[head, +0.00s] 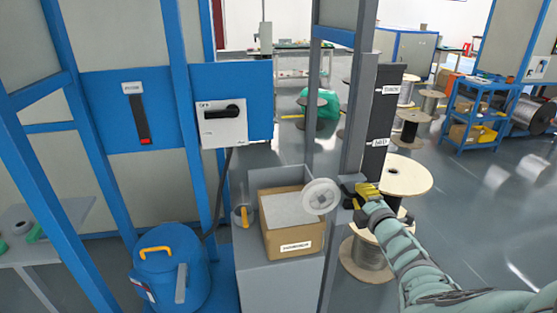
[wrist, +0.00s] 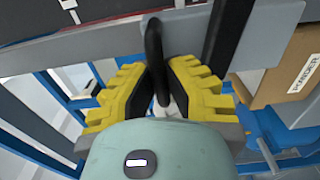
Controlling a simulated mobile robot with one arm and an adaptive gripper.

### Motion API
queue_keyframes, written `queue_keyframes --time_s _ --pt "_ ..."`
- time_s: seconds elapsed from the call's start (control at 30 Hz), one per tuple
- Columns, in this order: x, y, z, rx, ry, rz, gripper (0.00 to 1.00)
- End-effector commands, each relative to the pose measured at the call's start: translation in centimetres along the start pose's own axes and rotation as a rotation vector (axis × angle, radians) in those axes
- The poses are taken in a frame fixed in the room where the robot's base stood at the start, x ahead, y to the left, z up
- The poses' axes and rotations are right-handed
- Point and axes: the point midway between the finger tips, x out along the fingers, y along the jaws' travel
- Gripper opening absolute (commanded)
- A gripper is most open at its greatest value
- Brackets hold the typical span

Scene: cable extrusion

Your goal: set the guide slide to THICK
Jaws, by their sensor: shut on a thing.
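The guide slide's dark scale plate (head: 378,120) stands upright beside a grey post. Its upper label THICK (head: 389,90) is near the top, and a lower label (head: 379,142), apparently MED, is about midway. The slide's grey carriage (head: 347,214) with a white roller (head: 321,196) sits low on the post, below both labels. My gripper (head: 365,190) is at the carriage's right side. In the wrist view my yellow fingers (wrist: 160,95) are shut on the slide's black looped handle (wrist: 154,48). The fingers hide the handle in the head view.
A cardboard box (head: 291,238) on a grey cabinet stands left of the carriage. Wooden spools (head: 405,175) stand behind my arm at the right. A lever switch box (head: 222,120) and a blue drum (head: 170,270) are at the left. Above the carriage the post looks clear.

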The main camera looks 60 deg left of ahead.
Motion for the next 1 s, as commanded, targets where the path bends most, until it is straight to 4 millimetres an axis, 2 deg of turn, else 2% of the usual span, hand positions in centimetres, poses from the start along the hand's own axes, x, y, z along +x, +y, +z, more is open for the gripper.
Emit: queue_keyframes --time_s 0.03,1.0 --pt "0.1 0.8 0.0 0.000 0.002 0.010 0.00" --pt "0.1 5.5 0.0 0.000 0.002 0.012 0.00"
